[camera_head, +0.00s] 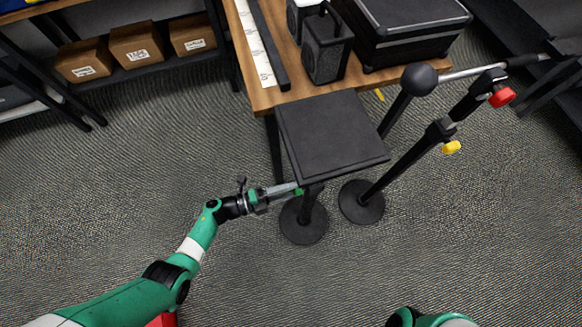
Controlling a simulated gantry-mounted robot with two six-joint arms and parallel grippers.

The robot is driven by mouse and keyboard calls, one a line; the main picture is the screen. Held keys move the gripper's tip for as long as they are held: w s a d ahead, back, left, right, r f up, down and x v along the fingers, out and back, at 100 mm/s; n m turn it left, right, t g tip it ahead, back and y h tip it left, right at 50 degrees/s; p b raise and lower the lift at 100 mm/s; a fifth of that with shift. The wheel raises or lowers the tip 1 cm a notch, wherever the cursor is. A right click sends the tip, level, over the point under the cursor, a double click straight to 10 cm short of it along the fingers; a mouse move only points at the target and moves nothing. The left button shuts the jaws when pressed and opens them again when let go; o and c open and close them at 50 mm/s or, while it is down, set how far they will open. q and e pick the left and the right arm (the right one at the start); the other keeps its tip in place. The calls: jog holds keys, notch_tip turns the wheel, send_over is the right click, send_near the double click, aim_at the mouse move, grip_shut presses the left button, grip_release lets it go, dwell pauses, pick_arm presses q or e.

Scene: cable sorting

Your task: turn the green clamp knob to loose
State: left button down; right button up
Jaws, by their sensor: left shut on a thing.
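The green clamp knob (299,192) shows as a small green piece on the post of a black stand, just under the front edge of its flat square top (335,135). My left gripper (291,190) reaches in from the left and is shut on the green knob. Its fingers cover most of the knob, so how far it is turned cannot be seen. My right gripper is out of view; only a bit of my right arm shows at the bottom edge.
Right of the square-topped stand is a mic stand on a round base (361,202), with a yellow knob (451,147) and a red knob (502,96). A wooden table (262,99) holds black cases behind. Cardboard boxes (137,45) sit on a shelf. Carpet in front is clear.

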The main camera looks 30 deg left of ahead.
pick_arm(q)
jog(key=shift+c, duration=1.4)
grip_release()
jog(key=shift+s+a, duration=0.1)
jog(key=p+v, duration=0.2)
jog(key=v, duration=0.9)
jog(key=shift+s+a, duration=0.15)
